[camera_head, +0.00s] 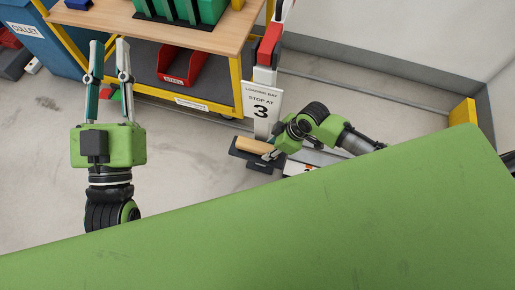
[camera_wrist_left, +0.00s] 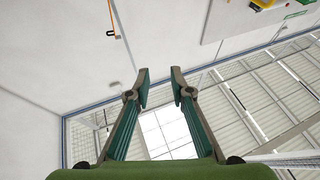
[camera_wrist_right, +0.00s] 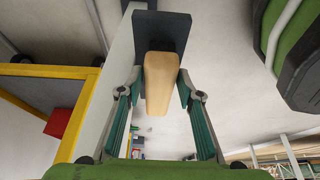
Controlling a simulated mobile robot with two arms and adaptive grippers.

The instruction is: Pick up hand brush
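A tan wooden piece (camera_head: 253,145), which looks like the hand brush, lies on a dark flat rest (camera_head: 240,153) below the "stop at 3" sign. It also shows in the right wrist view (camera_wrist_right: 160,82), with the dark rest (camera_wrist_right: 168,22) beyond it. My right gripper (camera_head: 268,153) is at the brush's right end. In the right wrist view its spread fingers (camera_wrist_right: 160,90) stand on either side of the brush; contact is not clear.
A yellow-framed wooden trolley (camera_head: 190,32) with a red bin (camera_head: 184,66) stands behind, left of the brush. The sign post (camera_head: 264,100) rises close behind the brush. A large green surface (camera_head: 300,220) fills the foreground. Floor between the grippers is clear.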

